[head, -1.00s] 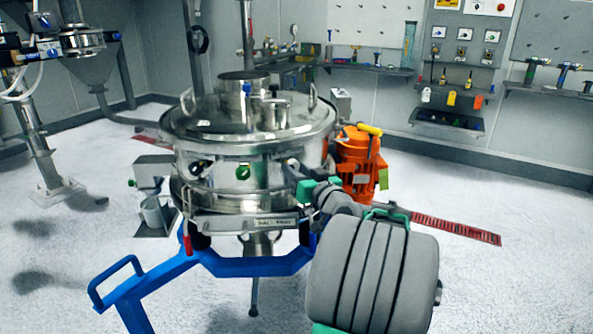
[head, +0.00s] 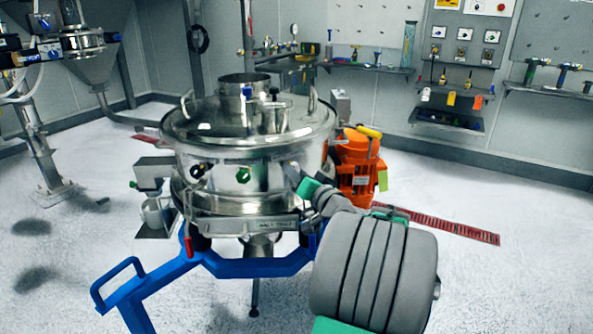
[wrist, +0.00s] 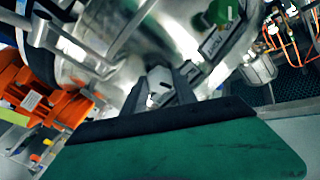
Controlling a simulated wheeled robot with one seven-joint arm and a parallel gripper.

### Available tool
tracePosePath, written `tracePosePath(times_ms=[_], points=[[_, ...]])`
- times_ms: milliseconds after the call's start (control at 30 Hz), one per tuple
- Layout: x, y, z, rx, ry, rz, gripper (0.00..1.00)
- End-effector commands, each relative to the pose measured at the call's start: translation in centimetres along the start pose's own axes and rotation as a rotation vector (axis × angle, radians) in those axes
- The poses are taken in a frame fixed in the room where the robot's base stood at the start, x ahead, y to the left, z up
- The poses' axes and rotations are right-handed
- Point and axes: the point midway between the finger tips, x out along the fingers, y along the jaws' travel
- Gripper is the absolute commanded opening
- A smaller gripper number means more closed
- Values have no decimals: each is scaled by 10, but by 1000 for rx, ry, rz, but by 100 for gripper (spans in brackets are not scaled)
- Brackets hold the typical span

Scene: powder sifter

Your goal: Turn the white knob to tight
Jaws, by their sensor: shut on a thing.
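The sifter (head: 250,160) is a round shiny metal vessel on a blue frame. The white knob (wrist: 159,79) is on its metal side and shows in the wrist view between my fingers. My gripper (wrist: 160,90) is shut on the knob, one dark finger on each side. In the head view my gripper (head: 294,174) is at the right front of the vessel wall, and it hides the knob there. A green knob (head: 243,175) and a black knob (head: 198,170) sit further left on the same wall. The green knob also shows in the wrist view (wrist: 222,12).
An orange motor (head: 357,160) stands close to the right of the vessel and my arm. The blue frame (head: 260,266) runs below, with a handle at front left. Shelves with tools (head: 460,120) are on the back wall. The floor at left is mostly clear.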

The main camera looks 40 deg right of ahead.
Motion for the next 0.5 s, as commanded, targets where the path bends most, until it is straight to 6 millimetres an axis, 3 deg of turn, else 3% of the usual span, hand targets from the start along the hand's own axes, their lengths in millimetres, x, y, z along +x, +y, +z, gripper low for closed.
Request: tracePosePath(times_ms=[500], points=[[0,-2,-2,492,-2,2,0]])
